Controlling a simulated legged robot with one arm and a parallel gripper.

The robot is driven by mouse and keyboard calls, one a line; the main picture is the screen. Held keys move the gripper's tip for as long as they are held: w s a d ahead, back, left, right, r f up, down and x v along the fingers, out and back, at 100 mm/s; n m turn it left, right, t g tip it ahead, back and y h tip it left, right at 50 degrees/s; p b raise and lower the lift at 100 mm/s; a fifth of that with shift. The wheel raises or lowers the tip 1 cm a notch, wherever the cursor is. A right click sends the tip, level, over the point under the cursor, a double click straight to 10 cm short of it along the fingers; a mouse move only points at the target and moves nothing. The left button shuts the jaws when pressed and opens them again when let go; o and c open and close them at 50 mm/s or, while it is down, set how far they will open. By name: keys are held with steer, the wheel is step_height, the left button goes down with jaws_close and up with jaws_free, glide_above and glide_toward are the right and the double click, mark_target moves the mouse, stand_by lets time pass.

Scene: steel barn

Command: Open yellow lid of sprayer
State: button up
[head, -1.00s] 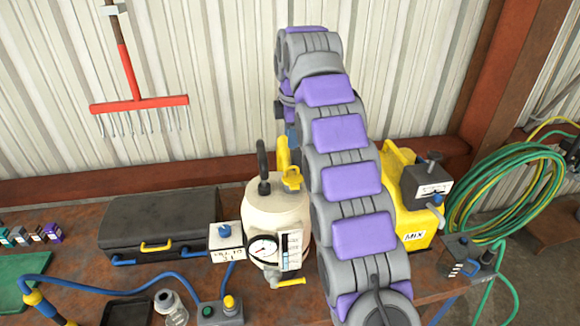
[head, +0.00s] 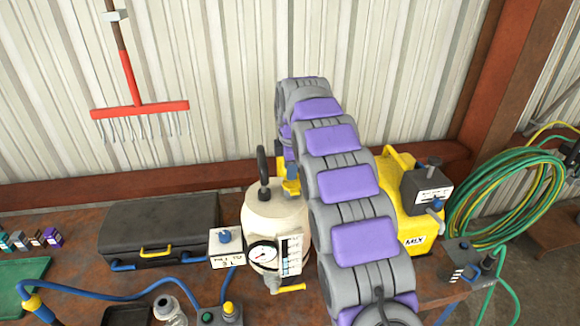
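The sprayer is a cream-white tank (head: 262,212) on the bench, with a round gauge (head: 263,255) and a black handle (head: 263,172) upright on top. A small yellow part (head: 291,187) shows at the tank's top right, beside the handle. It looks like the lid, but much of it is covered. My arm arches in front of the tank's right side.
A black case (head: 160,222) and a labelled white box (head: 226,247) stand left of the tank. A yellow MIX container (head: 408,215) is close on the right, partly behind my arm. A coiled green hose (head: 500,205) hangs farther right. A blue hose (head: 110,292) crosses the front left.

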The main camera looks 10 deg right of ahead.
steer(key=shift+c, duration=0.2)
jaws_close()
steer(key=shift+r, duration=0.1)
stand_by(1.2)
